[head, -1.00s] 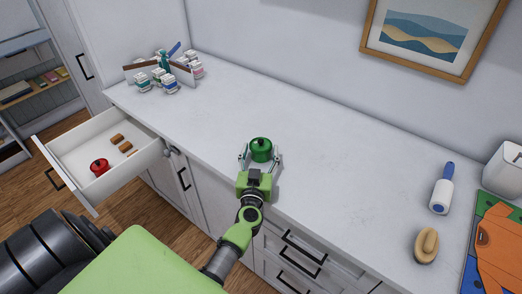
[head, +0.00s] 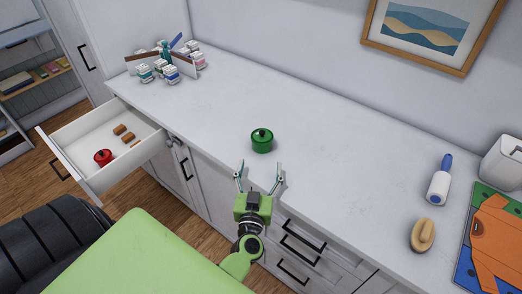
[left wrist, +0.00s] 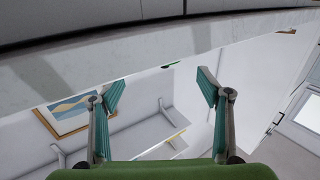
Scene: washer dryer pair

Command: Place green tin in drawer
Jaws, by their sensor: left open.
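My left gripper (head: 259,173) is open and empty at the counter's front edge, a short gap in front of the tin. Its spread fingers also show in the left wrist view (left wrist: 156,95), with nothing between them. The drawer (head: 84,185) is pulled out at the left, below counter height. It holds a red lidded tin (head: 103,157) and several small brown pieces (head: 124,130). My right gripper is out of view.
A rack of small jars (head: 167,66) stands at the counter's far left. The counter around the green tin is clear.

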